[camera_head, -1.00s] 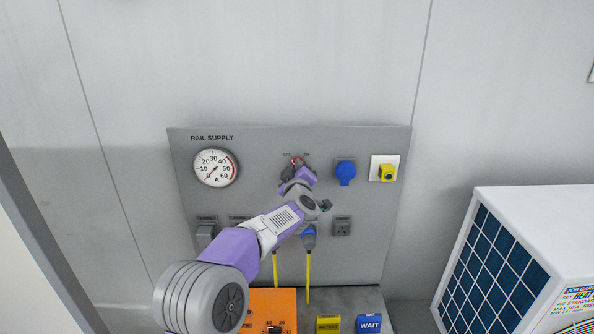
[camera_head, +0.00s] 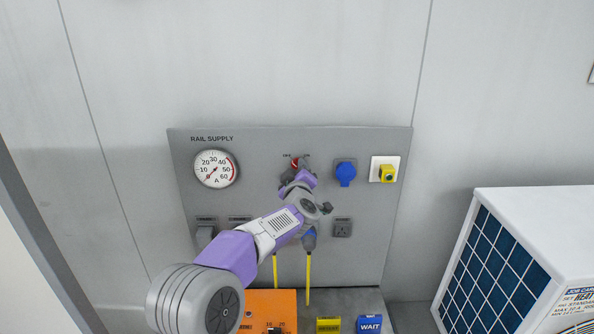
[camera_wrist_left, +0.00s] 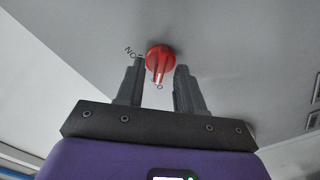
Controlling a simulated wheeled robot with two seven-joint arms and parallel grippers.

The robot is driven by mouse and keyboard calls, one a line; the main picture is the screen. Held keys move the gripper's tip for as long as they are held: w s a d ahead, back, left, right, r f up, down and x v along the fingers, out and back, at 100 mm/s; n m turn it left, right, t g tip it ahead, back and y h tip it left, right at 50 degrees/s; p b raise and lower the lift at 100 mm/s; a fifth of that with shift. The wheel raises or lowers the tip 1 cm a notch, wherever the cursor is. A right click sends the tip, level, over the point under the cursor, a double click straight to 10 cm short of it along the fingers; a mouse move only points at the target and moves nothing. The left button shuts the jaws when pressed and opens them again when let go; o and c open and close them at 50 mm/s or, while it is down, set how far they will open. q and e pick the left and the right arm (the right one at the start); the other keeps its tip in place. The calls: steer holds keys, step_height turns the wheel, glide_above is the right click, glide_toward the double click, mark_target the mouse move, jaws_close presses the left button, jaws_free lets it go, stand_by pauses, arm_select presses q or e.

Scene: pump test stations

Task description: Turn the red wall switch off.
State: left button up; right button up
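The red switch (camera_head: 295,162) is a round knob at the upper middle of the grey RAIL SUPPLY panel (camera_head: 265,145), with small labels above it. In the left wrist view the red knob (camera_wrist_left: 159,57) has a raised ridge that seems to point down toward a partly hidden label; an ON label (camera_wrist_left: 132,52) is at its left. My left gripper (camera_head: 297,173) is just below and in front of the knob. In the wrist view its two dark fingers (camera_wrist_left: 159,68) stand apart, either side of the knob's lower part, with no clear contact. My right gripper is not in view.
A gauge (camera_head: 214,169) is left of the switch. A blue socket cover (camera_head: 345,172) and a yellow switch (camera_head: 387,174) are to its right. Yellow cables (camera_head: 308,280) hang below. An orange box (camera_head: 265,305) and a white unit (camera_head: 545,215) stand lower down and right.

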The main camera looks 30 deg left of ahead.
arm_select(q)
steer(key=v, duration=0.6)
steer(key=shift+s+b, duration=0.3)
steer(key=shift+b, duration=0.05)
steer(key=shift+d, duration=0.1)
